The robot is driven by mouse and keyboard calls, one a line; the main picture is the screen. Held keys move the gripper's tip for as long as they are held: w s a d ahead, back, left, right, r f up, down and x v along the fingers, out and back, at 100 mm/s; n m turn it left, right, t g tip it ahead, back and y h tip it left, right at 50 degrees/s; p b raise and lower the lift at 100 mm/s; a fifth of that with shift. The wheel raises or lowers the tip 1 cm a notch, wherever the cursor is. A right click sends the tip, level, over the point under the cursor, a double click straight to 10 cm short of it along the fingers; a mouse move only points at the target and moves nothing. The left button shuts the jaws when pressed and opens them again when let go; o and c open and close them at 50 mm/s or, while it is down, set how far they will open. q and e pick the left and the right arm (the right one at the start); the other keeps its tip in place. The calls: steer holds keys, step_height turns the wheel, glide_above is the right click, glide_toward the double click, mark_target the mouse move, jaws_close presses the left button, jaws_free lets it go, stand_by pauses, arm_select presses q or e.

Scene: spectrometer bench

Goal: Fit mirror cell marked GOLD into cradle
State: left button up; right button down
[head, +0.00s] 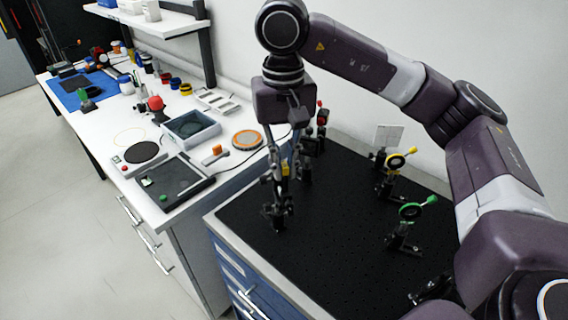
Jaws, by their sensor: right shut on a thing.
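My right gripper (284,160) reaches down over the near left part of the black breadboard (335,215). It is shut on a small yellow-marked piece (285,169), mostly hidden by the fingers; no GOLD lettering can be read. Just below is a dark upright mount (279,212) standing on the breadboard, possibly the cradle. I cannot tell whether the held piece touches it. My left gripper is not in view.
Mounts with a yellow ring (396,161) and a green ring (410,211) stand on the breadboard's right side. A white card (388,136) and a red-topped mount (321,118) stand behind. The white bench holds a grey tray (192,127). The breadboard's middle is clear.

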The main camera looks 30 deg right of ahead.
steer(key=shift+f+b, duration=0.95)
steer(key=shift+f, duration=0.15)
steer(key=shift+w+b, duration=0.1)
steer(key=shift+b, duration=0.2)
stand_by(0.6)
steer(key=shift+r, duration=0.1)
stand_by(0.6)
steer(key=shift+r, duration=0.1)
steer(key=shift+w+r+p, duration=0.1)
steer(key=shift+r+p, duration=1.15)
steer(key=shift+p, duration=0.05)
steer(key=shift+f, duration=0.1)
stand_by(0.4)
